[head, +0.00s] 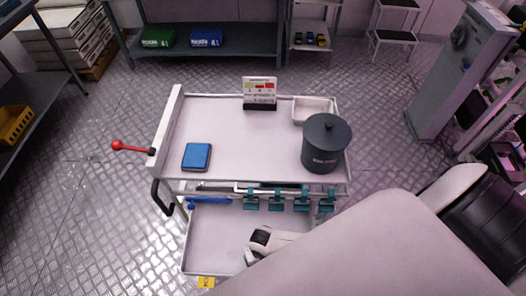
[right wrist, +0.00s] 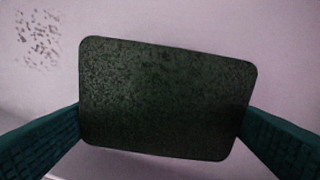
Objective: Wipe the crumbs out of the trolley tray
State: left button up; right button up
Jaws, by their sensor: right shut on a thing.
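In the right wrist view, my right gripper (right wrist: 162,108) is shut on a dark green speckled pad (right wrist: 165,95), with one teal finger at each side. A patch of dark crumbs (right wrist: 38,40) lies on a pale surface left of the pad. In the head view, the trolley has a pale upper tray (head: 240,135) and a lower tray (head: 212,240). I cannot make out crumbs there. My pale right arm (head: 350,250) covers the lower right, and I cannot make out the pad there. My left gripper is not in view.
On the upper tray are a blue flat item (head: 197,156), a dark lidded bin (head: 324,145), a white container (head: 312,108) and a small sign (head: 260,92). Several teal items (head: 275,200) line the front. A red-knobbed lever (head: 130,147) sticks out left.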

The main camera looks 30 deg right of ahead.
jog(key=shift+w+d, duration=0.45)
jog(key=shift+w, duration=0.25)
jog(key=shift+w+d, duration=0.4)
jog(key=shift+w, duration=0.3)
jog(key=shift+w+d+f+b, duration=0.1)
jog(key=shift+w+d+b, duration=0.35)
jog(key=shift+w, duration=0.35)
jog(key=shift+w+d+f+b, duration=0.1)
jog(key=shift+w+d+b, duration=0.2)
jog(key=shift+w+d, duration=0.4)
jog(key=shift+a, duration=0.15)
jog(key=shift+w, duration=0.1)
notch_tip(320, 180, up, 6)
jog(key=p, duration=0.6)
notch_tip(320, 180, up, 3)
jog(key=p, duration=0.3)
jog(key=shift+p, duration=0.35)
